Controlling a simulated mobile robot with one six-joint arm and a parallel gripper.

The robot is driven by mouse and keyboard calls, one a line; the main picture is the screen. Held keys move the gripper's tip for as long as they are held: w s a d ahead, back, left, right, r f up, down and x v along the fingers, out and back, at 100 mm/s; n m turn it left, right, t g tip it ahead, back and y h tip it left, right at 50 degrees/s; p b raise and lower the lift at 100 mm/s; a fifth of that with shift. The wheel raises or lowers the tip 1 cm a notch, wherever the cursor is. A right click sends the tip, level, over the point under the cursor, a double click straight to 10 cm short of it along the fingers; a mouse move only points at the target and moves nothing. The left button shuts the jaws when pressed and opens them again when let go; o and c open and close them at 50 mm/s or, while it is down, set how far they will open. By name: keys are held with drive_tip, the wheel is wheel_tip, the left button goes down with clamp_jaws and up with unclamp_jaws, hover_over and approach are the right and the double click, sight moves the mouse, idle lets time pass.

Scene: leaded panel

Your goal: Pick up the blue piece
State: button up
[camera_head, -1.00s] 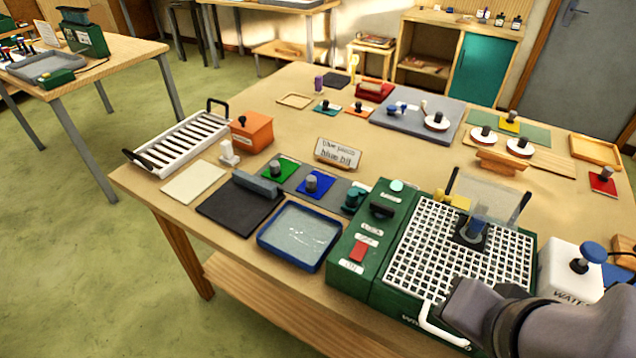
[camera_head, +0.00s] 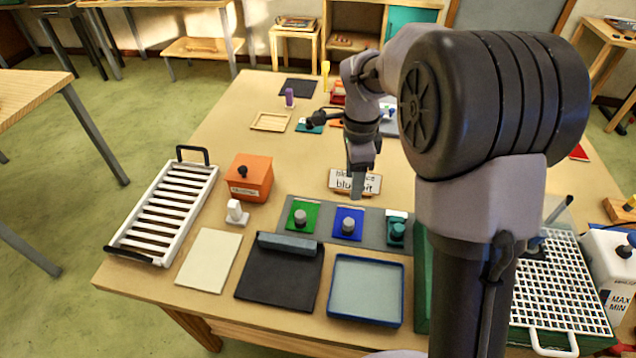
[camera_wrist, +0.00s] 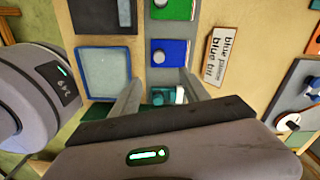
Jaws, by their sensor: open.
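The blue piece (camera_head: 348,223) is a flat blue square with a grey knob on top. It lies on a grey strip (camera_head: 318,229), between a green piece (camera_head: 302,217) on its left and a teal piece (camera_head: 396,231) on its right. In the wrist view the blue piece (camera_wrist: 167,53) lies beyond the fingertips. My gripper (camera_head: 358,180) is above and behind the blue piece in the head view, in front of the label card, apart from the piece. In the wrist view its two fingers (camera_wrist: 158,84) are spread with nothing held between them.
A label card (camera_head: 355,182) stands behind the strip. A blue-rimmed tray (camera_head: 367,321), a black mat (camera_head: 280,285) and a pale sheet (camera_head: 208,260) lie in front. An orange box (camera_head: 249,178) and white rack (camera_head: 165,212) stand left; a white grid (camera_head: 563,290) is right.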

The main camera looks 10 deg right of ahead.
drive_tip(key=b, duration=0.4)
approach(350, 221)
drive_tip(key=f, duration=0.5)
drive_tip(key=shift+s+d+f, duration=0.2)
drive_tip(key=shift+s+d, duration=0.05)
drive_tip(key=shift+d, duration=0.1)
drive_tip(key=f, duration=0.1)
drive_tip(key=f+b, duration=0.1)
drive_tip(key=f, duration=0.3)
drive_tip(key=shift+w+a+f+b, duration=0.1)
drive_tip(key=shift+w+a+b, duration=0.2)
drive_tip(key=shift+a, duration=0.1)
drive_tip(key=shift+s, duration=0.1)
drive_tip(key=shift+c, duration=0.2)
clamp_jaws()
drive_tip(key=shift+r, duration=0.2)
wheel_tip(350, 221, up, 10)
drive_tip(key=p, duration=0.3)
drive_tip(key=shift+p, duration=0.3)
